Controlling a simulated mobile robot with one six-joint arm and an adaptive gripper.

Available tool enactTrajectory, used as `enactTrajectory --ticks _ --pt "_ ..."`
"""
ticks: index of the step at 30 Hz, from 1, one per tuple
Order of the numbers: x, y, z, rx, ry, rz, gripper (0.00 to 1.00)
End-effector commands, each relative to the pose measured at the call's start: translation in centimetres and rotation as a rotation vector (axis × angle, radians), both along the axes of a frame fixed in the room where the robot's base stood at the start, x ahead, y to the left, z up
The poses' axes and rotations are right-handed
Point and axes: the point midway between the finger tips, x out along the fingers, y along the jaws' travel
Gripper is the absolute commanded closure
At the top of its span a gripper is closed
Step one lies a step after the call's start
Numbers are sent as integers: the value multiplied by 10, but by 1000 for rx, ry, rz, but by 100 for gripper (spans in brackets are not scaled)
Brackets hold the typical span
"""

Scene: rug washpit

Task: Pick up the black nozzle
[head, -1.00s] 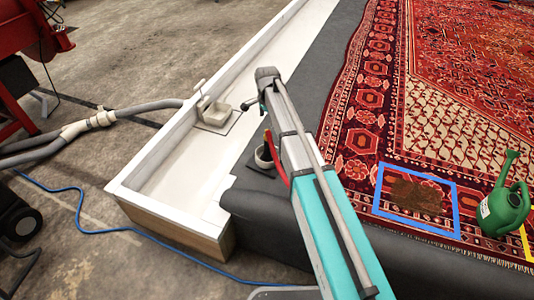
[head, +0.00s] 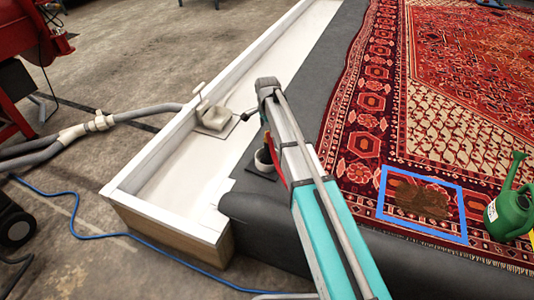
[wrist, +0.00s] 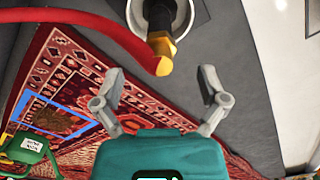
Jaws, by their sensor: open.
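The black nozzle (wrist: 159,14) stands in a round white cup (wrist: 181,27) at the top of the wrist view. A brass fitting (wrist: 162,46) and a red hose (wrist: 70,17) join its near end. My gripper (wrist: 162,73) is open and empty. Its two grey fingers are spread to either side below the fitting, apart from the nozzle. In the head view the cup (head: 263,160) sits on the dark grey surface, partly covered by my arm.
A white trough (head: 165,180) runs along the left. A patterned rug (head: 455,90) with a blue tape frame (head: 379,195) lies right. A green watering can (head: 512,212) stands on it. The red hose crosses left of the nozzle in the wrist view. Grey surface beside the cup is clear.

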Motion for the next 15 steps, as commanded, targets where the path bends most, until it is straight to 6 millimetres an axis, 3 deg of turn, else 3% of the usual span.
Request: enactTrajectory --ticks 15 --pt "1 -1 -27 0 0 0 7"
